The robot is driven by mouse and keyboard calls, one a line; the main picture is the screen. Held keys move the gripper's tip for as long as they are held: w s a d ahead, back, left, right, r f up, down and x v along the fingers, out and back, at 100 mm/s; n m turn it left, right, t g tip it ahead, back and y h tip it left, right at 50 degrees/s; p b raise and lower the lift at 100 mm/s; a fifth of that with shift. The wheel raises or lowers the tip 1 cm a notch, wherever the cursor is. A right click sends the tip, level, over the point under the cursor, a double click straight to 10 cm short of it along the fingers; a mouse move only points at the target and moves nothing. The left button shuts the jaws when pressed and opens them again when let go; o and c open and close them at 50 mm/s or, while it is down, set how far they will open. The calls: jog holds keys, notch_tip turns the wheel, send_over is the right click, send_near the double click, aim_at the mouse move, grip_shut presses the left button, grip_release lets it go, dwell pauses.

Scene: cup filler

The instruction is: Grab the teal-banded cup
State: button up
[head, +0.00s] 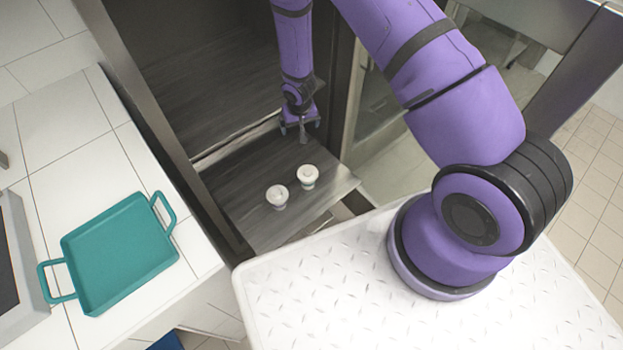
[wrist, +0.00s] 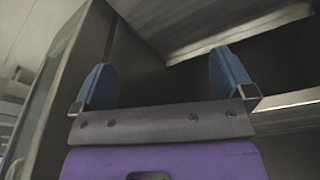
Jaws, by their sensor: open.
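Two small pale cups stand on a dark wood-grain shelf, one at the left (head: 277,196) and one at the right (head: 308,176) slightly farther back. No teal band can be made out on either cup at this size. My gripper (head: 301,128) is above the shelf, behind the cups and apart from them. In the wrist view its two blue fingers (wrist: 168,88) are spread wide with nothing between them. Neither cup shows in the wrist view.
The dark shelf (head: 240,225) sits in a tall dark cabinet with a frame post at the left. A teal tray with handles (head: 118,255) lies on the white tiled counter (head: 60,140). A glass door (head: 385,115) stands to the right of the shelf.

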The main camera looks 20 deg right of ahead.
send_over(308, 177)
jog(key=shift+g, duration=0.4)
jog(key=f, duration=0.9)
jog(key=d+f, duration=0.1)
jog(key=f, duration=0.3)
jog(key=shift+w+f, duration=0.15)
jog(key=shift+w, duration=0.15)
jog(key=f, duration=0.5)
jog(key=shift+w+f, duration=0.2)
jog(key=shift+w, duration=0.1)
jog(key=shift+w+a+f, duration=0.15)
jog(key=shift+f, duration=1.15)
jog(key=shift+w+a+f, duration=0.1)
jog(key=shift+f, duration=1.2)
jog(key=c, duration=0.9)
